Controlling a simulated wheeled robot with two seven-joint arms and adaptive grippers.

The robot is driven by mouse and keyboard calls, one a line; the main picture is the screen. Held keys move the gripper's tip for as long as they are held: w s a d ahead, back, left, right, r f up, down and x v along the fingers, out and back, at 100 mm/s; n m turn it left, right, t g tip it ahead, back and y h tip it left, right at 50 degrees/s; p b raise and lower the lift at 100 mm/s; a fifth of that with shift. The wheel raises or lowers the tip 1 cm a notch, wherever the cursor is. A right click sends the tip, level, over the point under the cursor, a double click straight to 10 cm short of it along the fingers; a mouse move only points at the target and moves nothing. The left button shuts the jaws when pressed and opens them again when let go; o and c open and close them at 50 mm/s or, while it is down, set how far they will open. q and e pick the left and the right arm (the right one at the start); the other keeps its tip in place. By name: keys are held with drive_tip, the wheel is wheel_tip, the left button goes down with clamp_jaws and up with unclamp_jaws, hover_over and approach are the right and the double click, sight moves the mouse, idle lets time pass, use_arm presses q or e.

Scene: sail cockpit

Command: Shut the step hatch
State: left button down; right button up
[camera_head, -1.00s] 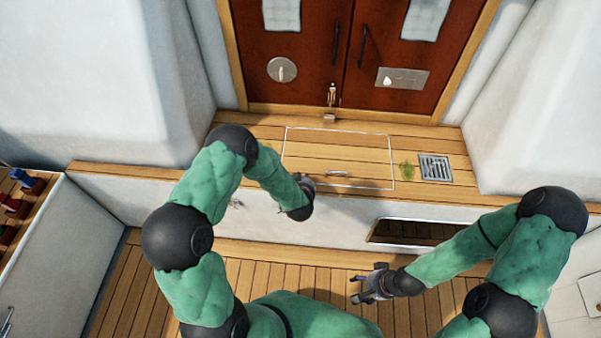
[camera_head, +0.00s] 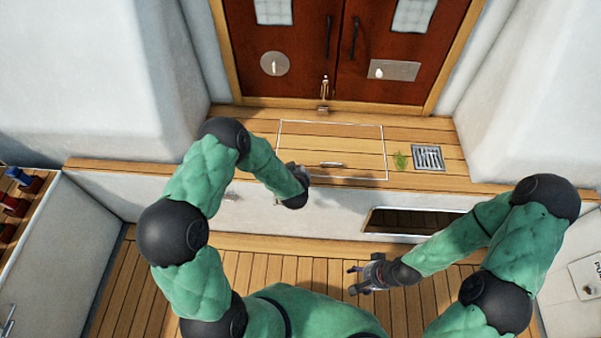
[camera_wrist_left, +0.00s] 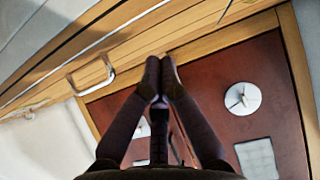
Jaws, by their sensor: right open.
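The step hatch (camera_head: 345,143) is a wooden panel with a pale outline in the step below the doors. It lies flat and looks level with the planks around it. Its metal handle (camera_head: 327,164) is near the front edge. The handle also shows as a metal loop in the left wrist view (camera_wrist_left: 91,75). My left gripper (camera_head: 300,170) is at the hatch's front left side, partly hidden by its own wrist. In the left wrist view its fingers (camera_wrist_left: 161,68) are together and empty, apart from the handle. My right gripper (camera_head: 354,279) is open and empty above the floor.
Two red-brown doors (camera_head: 397,45) stand behind the step. A metal drain grate (camera_head: 428,157) and a green tuft (camera_head: 400,160) are right of the hatch. A dark opening (camera_head: 405,221) is in the step's front. White walls flank the step.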

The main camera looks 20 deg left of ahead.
use_arm(q)
drive_tip(key=shift+s+r+p, duration=0.2)
drive_tip(key=shift+r+p, duration=0.15)
drive_tip(key=shift+r, duration=0.4)
drive_tip(key=shift+s+d+f, duration=0.2)
drive_tip(key=shift+s+f, duration=0.15)
drive_tip(key=shift+s, duration=0.15)
drive_tip(key=shift+s+d+f, duration=0.15)
drive_tip(key=shift+s+f, duration=0.15)
drive_tip(key=shift+s, duration=0.2)
drive_tip(key=s+d+f+p, duration=0.1)
drive_tip(key=s+f, duration=0.4)
use_arm(e)
drive_tip(key=r, duration=0.2)
drive_tip(key=shift+s+d+r, duration=0.25)
drive_tip(key=shift+s+r, duration=0.05)
use_arm(q)
drive_tip(key=shift+s+d+f, duration=0.1)
